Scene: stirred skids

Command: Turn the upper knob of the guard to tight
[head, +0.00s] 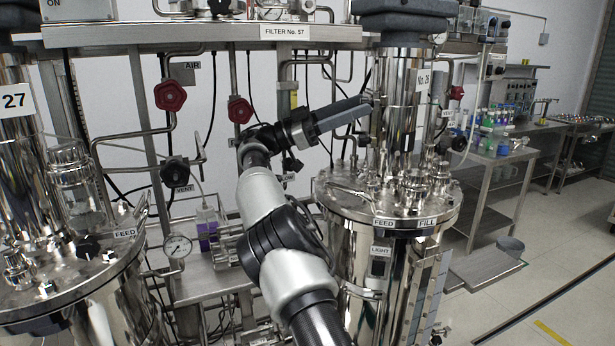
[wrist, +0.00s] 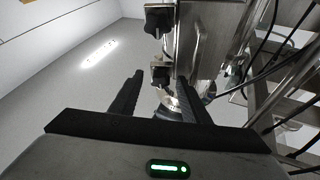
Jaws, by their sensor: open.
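In the wrist view, two black knobs show beside an upright metal plate, which looks like the guard (wrist: 198,35). One black knob (wrist: 158,20) is at the top of the picture. The other black knob (wrist: 160,74) is lower, in line between my fingertips. I cannot tell from this view which one is the upper knob. My gripper (wrist: 160,77) is open, with a finger on either side of that line; contact cannot be made out. In the head view, my gripper (head: 368,102) points right, at the column of tank 26 (head: 398,95). Neither guard knob can be made out there.
Tank 26's lid (head: 340,196) carries several fittings below my gripper. Red valve wheels (head: 170,95) and pipes stand behind my arm. Tank 27 (head: 90,290) is at the left.

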